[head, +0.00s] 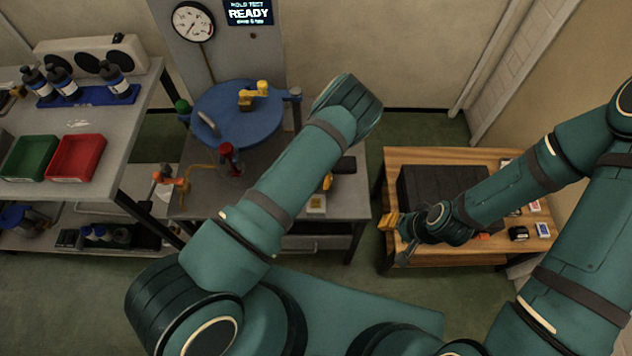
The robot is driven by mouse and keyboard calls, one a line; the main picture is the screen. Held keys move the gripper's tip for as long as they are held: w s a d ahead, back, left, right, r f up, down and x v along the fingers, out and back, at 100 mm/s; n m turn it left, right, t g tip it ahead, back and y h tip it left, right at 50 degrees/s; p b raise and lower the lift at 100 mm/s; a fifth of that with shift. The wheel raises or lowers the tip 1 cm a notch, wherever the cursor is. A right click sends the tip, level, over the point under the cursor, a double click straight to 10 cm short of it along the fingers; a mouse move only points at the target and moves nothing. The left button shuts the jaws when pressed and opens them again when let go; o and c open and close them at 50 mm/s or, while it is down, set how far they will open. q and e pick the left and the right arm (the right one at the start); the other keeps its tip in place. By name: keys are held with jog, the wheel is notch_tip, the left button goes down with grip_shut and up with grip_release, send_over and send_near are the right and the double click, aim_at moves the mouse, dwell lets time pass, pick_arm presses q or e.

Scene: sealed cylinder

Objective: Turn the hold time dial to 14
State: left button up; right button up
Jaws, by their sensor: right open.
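I cannot make out a hold time dial for certain in the head view. A dark screen (248,12) on the grey back panel reads "HOLD TEST" and "READY". A round white gauge (194,22) with a needle is beside it.
A wooden table (432,157) at right carries a black mat and small items. The grey shelf at left holds a green tray (30,157), a red tray (76,158) and dark bottles. A small pale block (316,204) lies on the grey bench. Green floor shows between bench and table.

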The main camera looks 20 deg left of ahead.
pick_arm(q)
jog(key=v, duration=1.2)
jog(key=shift+r, duration=0.15)
